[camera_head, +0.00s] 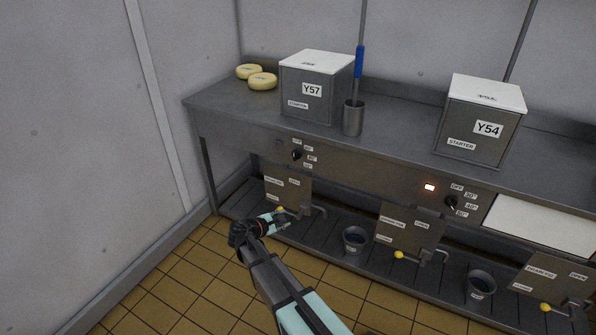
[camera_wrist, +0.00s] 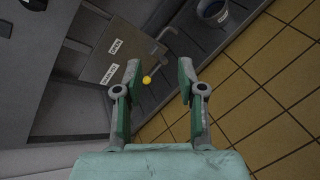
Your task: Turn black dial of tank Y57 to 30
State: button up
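Tank Y57 (camera_head: 309,92) is a grey box with a white lid on the steel counter at the back left. Its small black dial (camera_head: 296,155) is on the counter's front panel below the tank, with white setting labels (camera_head: 310,156) around its right side. The setting it points to is too small to read. My gripper (camera_head: 287,216) is below the dial, near the lower valve plate, apart from the dial. In the wrist view my gripper (camera_wrist: 158,76) is open and empty, with a yellow knob (camera_wrist: 147,79) showing between the fingers. The dial is not seen there.
Tank Y54 (camera_head: 483,120) stands right, with its own dial (camera_head: 451,202) and lit orange lamp (camera_head: 429,187). A metal cup (camera_head: 353,118) with a blue-handled tool stands beside Y57. Valve plates (camera_head: 406,229) and buckets (camera_head: 355,239) sit below. Tiled floor (camera_head: 190,290) is clear at left.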

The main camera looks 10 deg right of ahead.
jog(key=w+a+r+n+t+h, duration=0.2)
jog(key=w+r+n+t, duration=0.25)
jog(key=w+r, duration=0.35)
jog(key=n+t, duration=0.1)
jog(key=n, duration=0.5)
send_near(294, 156)
jog(key=x, duration=0.8)
jog(key=shift+w+d, duration=0.25)
jog(key=shift+c, duration=0.3)
grip_shut()
